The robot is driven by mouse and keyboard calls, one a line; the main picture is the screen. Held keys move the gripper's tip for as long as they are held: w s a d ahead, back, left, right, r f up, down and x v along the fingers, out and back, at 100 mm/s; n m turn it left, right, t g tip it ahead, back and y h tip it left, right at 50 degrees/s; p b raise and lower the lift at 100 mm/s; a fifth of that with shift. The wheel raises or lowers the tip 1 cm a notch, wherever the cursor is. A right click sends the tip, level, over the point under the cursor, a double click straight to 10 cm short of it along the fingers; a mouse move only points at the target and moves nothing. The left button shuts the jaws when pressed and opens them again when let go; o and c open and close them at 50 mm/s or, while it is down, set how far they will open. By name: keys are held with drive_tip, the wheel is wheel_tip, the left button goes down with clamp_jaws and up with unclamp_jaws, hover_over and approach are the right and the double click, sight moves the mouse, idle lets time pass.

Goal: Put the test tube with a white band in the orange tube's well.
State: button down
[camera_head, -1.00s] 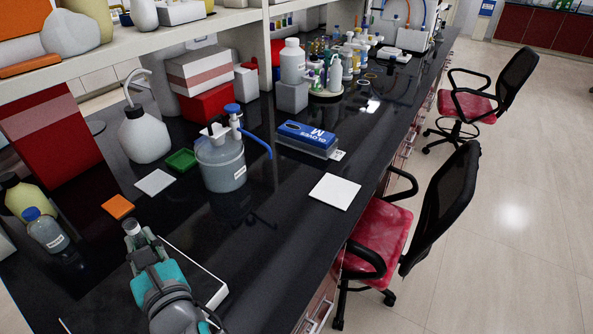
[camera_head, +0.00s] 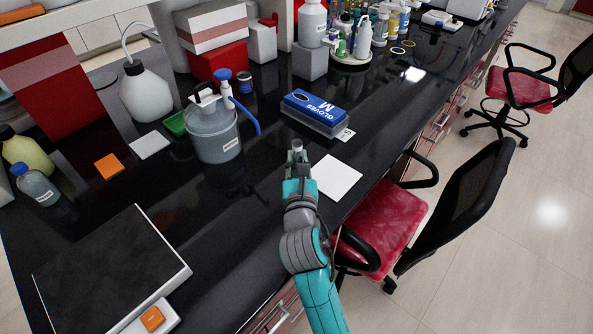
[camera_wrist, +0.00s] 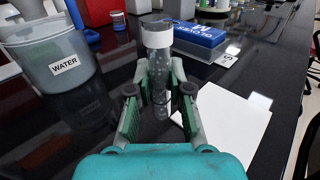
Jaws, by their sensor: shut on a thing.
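My gripper (camera_head: 297,160) is above the black bench, left of a white square sheet. It is shut on a test tube (camera_head: 296,146), whose top stands out above the fingers. In the wrist view my gripper (camera_wrist: 160,92) has its green pads on both sides of the tube (camera_wrist: 160,62). The tube is greyish and see-through, held about upright, with a white band (camera_wrist: 158,38) near its top. Its lower end is partly hidden between the fingers. No orange tube and no rack of wells can be made out in either current view.
The white sheet (camera_head: 336,177) lies beside my gripper. A blue glove box (camera_head: 317,108) and a water jug (camera_head: 214,135) with a blue spout stand behind it. A dark flat panel (camera_head: 110,270) lies at lower left. Red chairs (camera_head: 385,215) stand along the bench's right edge.

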drive_tip(key=shift+a+f, duration=0.15)
drive_tip(key=shift+f, duration=1.7)
drive_tip(key=shift+f, duration=0.1)
drive_tip(key=c, duration=1.1)
unclamp_jaws()
